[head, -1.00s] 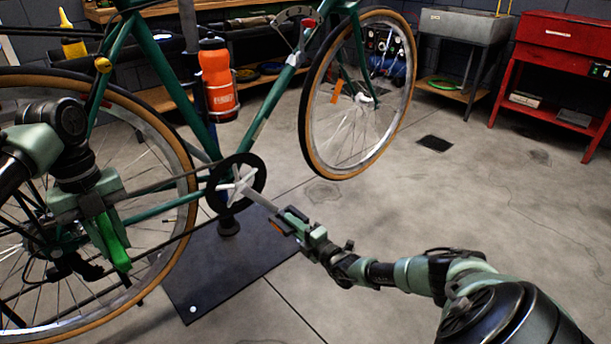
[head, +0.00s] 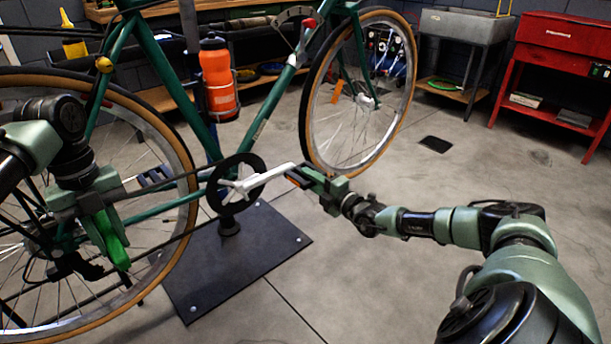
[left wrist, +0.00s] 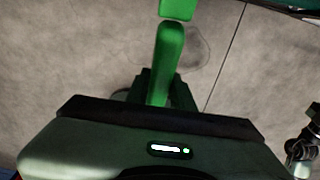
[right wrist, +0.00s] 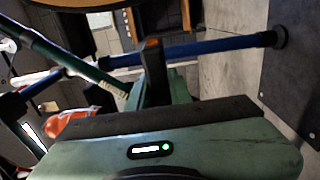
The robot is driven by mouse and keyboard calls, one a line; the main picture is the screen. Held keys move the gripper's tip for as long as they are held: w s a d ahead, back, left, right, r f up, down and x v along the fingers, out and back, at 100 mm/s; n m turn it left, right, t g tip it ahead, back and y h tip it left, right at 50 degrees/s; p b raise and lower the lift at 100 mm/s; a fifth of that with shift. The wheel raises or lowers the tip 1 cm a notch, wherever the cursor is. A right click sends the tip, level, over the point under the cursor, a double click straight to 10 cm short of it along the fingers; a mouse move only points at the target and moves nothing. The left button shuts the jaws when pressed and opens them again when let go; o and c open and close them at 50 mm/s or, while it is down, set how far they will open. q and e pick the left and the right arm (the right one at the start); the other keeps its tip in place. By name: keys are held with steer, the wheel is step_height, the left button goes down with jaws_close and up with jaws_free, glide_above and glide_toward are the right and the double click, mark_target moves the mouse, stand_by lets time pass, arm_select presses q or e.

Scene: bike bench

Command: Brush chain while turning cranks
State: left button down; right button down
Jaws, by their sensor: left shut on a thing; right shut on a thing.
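The green bike's chain (head: 160,243) runs from the rear wheel to the dark chainring (head: 238,184) with its pale crank arm (head: 272,174). My right gripper (head: 300,178) is shut at the outer end of the crank, on the pedal, which it mostly hides. The crank points right and slightly up. My left gripper (head: 100,212) is shut on a green-handled brush (head: 118,250), held at the chain near the rear wheel. The green handle also shows in the left wrist view (left wrist: 165,60). The bristles' contact with the chain cannot be told.
The bike stands on a repair stand with a dark base plate (head: 240,265). An orange bottle (head: 217,80) sits on the frame. A red tool cart (head: 565,50) and a sink (head: 465,25) stand at the back right.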

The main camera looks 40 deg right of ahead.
arm_select(q)
steer(key=shift+s+r, duration=0.1)
steer(key=shift+r, duration=1.2)
arm_select(e)
steer(key=shift+d+r, duration=0.15)
steer(key=shift+d, duration=0.15)
steer(key=c, duration=1.5)
jaws_free()
steer(key=shift+d, duration=0.1)
steer(key=o, duration=0.5)
arm_select(q)
steer(key=s+r, duration=0.2)
steer(key=s, duration=0.7)
steer(key=shift+s+d+r, duration=0.15)
steer(key=shift+s+r, duration=0.2)
steer(key=shift+r, duration=0.05)
arm_select(e)
steer(key=shift+a+f, duration=0.2)
steer(key=shift+s, duration=0.4)
steer(key=s, duration=0.9)
